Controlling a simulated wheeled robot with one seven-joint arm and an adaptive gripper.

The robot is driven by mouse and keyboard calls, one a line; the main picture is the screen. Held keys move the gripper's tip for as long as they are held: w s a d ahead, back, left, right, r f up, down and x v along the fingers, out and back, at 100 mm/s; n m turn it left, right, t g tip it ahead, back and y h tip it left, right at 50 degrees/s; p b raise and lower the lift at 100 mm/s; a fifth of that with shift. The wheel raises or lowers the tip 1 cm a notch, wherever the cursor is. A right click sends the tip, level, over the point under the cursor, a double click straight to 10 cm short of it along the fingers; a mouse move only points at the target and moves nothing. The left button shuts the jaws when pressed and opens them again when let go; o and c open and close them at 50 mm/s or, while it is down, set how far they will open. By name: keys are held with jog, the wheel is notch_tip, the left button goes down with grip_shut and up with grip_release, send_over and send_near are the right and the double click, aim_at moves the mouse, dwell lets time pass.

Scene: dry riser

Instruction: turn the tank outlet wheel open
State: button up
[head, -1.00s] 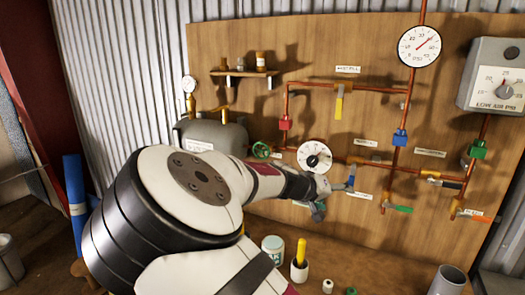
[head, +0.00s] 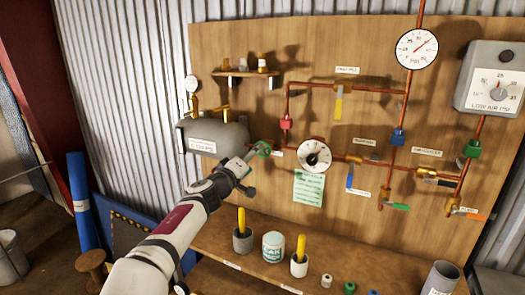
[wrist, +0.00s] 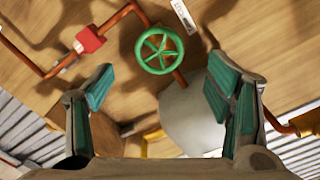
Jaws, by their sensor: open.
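The tank outlet wheel is a green spoked handwheel (head: 262,149) on the copper pipe at the right end of the grey tank (head: 219,137). In the wrist view the green wheel (wrist: 159,50) sits above centre, between and beyond my two fingers. My gripper (head: 247,170) is open and empty just below and left of the wheel in the head view. In the wrist view my gripper (wrist: 165,85) has its teal pads spread wide, with a gap visible between them and the wheel. No contact with the wheel shows.
A red valve block (head: 286,123) and a round dial (head: 314,155) are on the board right of the wheel. A green paper (head: 308,188) hangs below the dial. Below, a bench (head: 225,240) holds pots and a tin (head: 273,247). A shelf (head: 245,73) is above the tank.

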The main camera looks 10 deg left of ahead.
jog(key=x, duration=0.8)
jog(key=c, duration=1.2)
